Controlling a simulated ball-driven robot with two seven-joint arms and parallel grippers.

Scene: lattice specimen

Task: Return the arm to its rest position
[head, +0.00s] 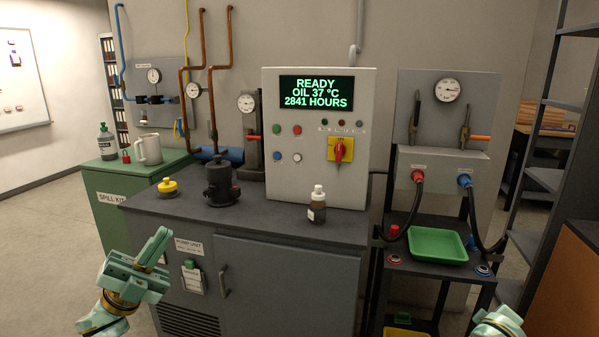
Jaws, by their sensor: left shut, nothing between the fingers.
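My left gripper (161,236) is in the lower left of the head view, raised in front of the pump unit cabinet (290,275). Its fingers point up and are shut with nothing between them. It looks apart from the cabinet and everything on it. A small pale green part of my right arm shows at the bottom right edge; its gripper is not visible.
A green tray (437,245) lies on the dark stand at right. A spill kit cabinet (125,205) stands left.

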